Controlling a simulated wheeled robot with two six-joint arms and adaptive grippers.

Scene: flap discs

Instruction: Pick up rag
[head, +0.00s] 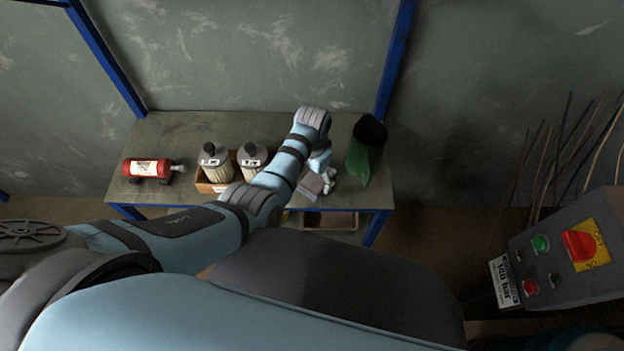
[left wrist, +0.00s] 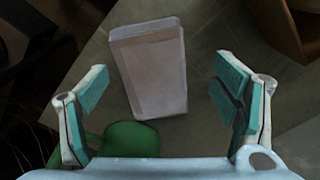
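The rag looks like a pale grey-pink, flat folded block. In the head view the rag (head: 311,186) lies near the front edge of the workbench, partly hidden by my left gripper. In the left wrist view the rag (left wrist: 150,72) lies between and beyond the two fingers, with its long side pointing away from the wrist. My left gripper (head: 327,178) is at the rag; in its wrist view the fingers (left wrist: 162,82) are wide apart, with space on both sides of the rag. My right gripper is not in view.
The workbench (head: 150,126) has blue legs. A green container (head: 366,152) stands just right of the gripper. A box (head: 205,187) with two bottles is to the left, and a red cylinder (head: 147,168) is farther left. A control box (head: 560,255) is at the right.

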